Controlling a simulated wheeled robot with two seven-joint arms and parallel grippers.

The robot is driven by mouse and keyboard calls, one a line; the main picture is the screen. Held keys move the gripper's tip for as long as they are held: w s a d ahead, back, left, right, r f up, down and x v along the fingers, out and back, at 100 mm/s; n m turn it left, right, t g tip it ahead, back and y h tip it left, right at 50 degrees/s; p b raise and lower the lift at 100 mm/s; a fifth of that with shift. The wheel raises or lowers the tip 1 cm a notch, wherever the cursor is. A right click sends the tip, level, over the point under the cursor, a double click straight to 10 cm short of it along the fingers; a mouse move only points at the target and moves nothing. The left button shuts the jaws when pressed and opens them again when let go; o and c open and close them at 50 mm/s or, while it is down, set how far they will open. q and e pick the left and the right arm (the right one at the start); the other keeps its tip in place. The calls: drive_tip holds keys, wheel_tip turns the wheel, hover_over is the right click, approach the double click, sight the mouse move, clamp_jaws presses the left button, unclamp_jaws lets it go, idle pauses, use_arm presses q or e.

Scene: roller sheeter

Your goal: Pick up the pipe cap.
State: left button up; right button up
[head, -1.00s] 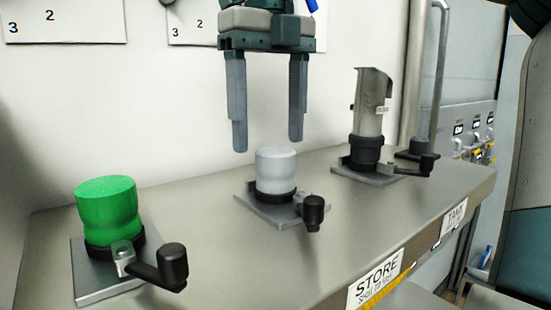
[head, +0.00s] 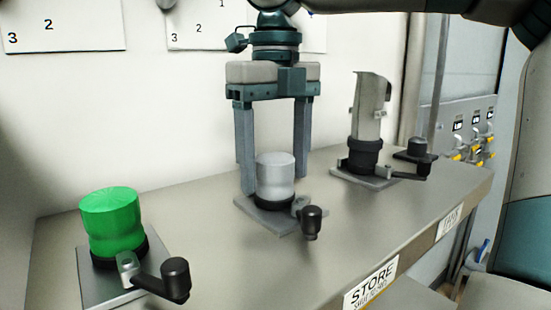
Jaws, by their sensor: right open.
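A pale grey cap (head: 275,175) stands upright on a square base plate (head: 262,216) with a black collar and a black-knobbed clamp lever. A similar green cap (head: 111,222) stands on its own base at the front left; the frames do not show which one is the pipe cap. My right gripper (head: 273,183) points down over the grey cap, open. One finger is at the cap's left, the other at its right and partly behind it. Contact with the cap cannot be told. My left gripper is not in view.
A cut metal pipe (head: 369,110) stands in a black collar on another base to the right, its clamp lever beside it. The wall is close behind.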

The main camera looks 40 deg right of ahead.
drive_tip(key=shift+f, duration=0.4)
drive_tip(key=shift+a, duration=0.1)
drive_tip(key=c, duration=1.2)
drive_tip(key=shift+o, duration=0.2)
